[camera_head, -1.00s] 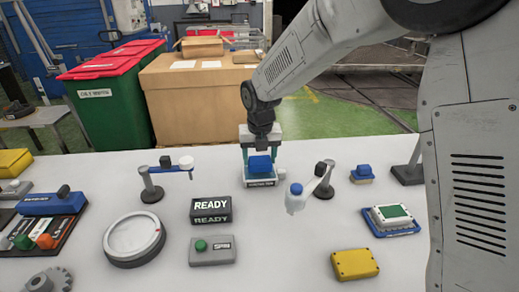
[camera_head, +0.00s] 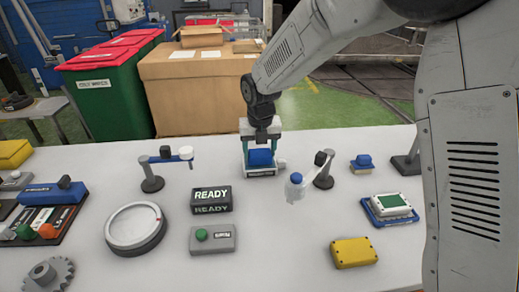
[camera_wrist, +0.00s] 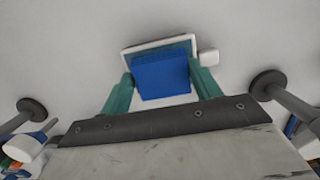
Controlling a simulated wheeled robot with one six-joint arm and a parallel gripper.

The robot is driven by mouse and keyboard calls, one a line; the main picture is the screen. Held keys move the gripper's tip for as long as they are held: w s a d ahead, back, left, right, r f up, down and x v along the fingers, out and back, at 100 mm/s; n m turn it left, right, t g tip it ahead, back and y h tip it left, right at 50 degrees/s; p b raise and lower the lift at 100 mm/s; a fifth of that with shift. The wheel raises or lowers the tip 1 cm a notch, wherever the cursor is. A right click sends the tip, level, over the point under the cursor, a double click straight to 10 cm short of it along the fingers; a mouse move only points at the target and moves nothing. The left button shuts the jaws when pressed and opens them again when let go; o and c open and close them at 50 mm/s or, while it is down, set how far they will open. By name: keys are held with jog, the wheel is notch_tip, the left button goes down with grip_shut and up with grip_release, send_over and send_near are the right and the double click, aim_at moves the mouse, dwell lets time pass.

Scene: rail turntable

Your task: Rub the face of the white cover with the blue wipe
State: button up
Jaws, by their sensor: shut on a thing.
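My gripper (camera_head: 261,155) is at the back middle of the table, with teal fingers on both sides of a blue wipe (camera_head: 260,158). In the wrist view the wipe (camera_wrist: 160,76) is a blue block between the fingers (camera_wrist: 162,88). The tray's labelled front (camera_head: 261,172) shows below the wipe in the head view. I cannot tell whether wipe and tray touch. A white cover with a green face (camera_head: 390,199) sits on a blue tray (camera_head: 378,221) at the right, away from my gripper.
Also on the table are a READY sign (camera_head: 211,195), round dial (camera_head: 135,226), button box (camera_head: 212,238) and yellow box (camera_head: 354,252).

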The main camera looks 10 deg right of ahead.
aim_at(260, 152)
jog(key=shift+f, duration=0.55)
dwell(1.1)
jog(key=shift+r, duration=3.55)
